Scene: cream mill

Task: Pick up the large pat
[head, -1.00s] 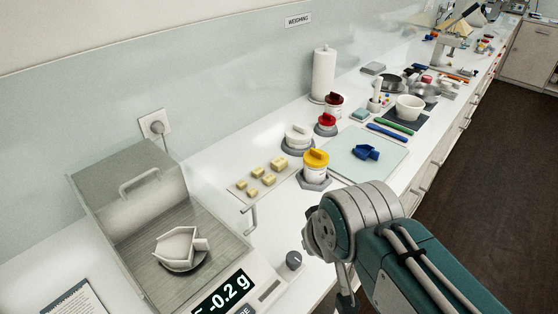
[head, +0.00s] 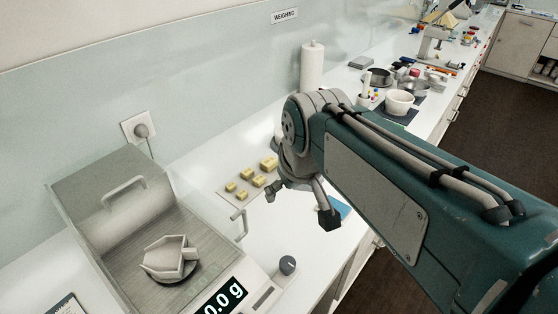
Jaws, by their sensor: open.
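Several yellow pats lie on a pale flat sheet (head: 226,194) on the counter, right of the scale. The large pat (head: 268,163) looks to be the biggest one, at the far right end of the group. Smaller pats lie nearer, such as one at the left (head: 231,186). My gripper (head: 301,206) is open and empty, its fingers spread and pointing down. In the picture it sits just right of and below the pats, with one fingertip close to the sheet's right edge. Its height above the counter is hard to tell.
A scale with a glass-sided box (head: 110,190) holds a white angular dish (head: 166,259) and reads 0.0 g. A paper roll (head: 311,68), a white bowl (head: 399,101) and pans stand farther along the counter. My arm hides the middle of the counter.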

